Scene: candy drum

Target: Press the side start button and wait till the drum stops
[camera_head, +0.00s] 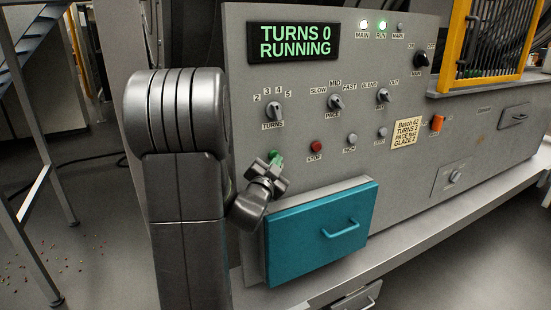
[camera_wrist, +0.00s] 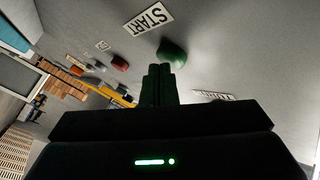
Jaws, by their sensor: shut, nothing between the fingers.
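A green button (camera_wrist: 172,52) sits beside a START label (camera_wrist: 151,18) in the wrist view. In the head view the button (camera_head: 276,157) shows in part behind my gripper (camera_head: 274,168). My gripper is shut and empty, and its fingertips (camera_wrist: 161,70) overlap the button's near edge. I cannot tell whether they touch it. The display (camera_head: 294,42) reads TURNS 0 RUNNING. The MAIN lamp (camera_head: 363,24) and RUN lamp (camera_head: 381,25) are lit; the third lamp (camera_head: 400,27) looks unlit. The drum itself is not clearly visible.
A red STOP button (camera_head: 316,146) is right of my gripper, with several knobs above. A note (camera_head: 406,134) reads Batch 62, TURNS 3. A teal drawer (camera_head: 320,235) juts out below my gripper. A yellow-framed guard (camera_head: 490,40) stands at upper right.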

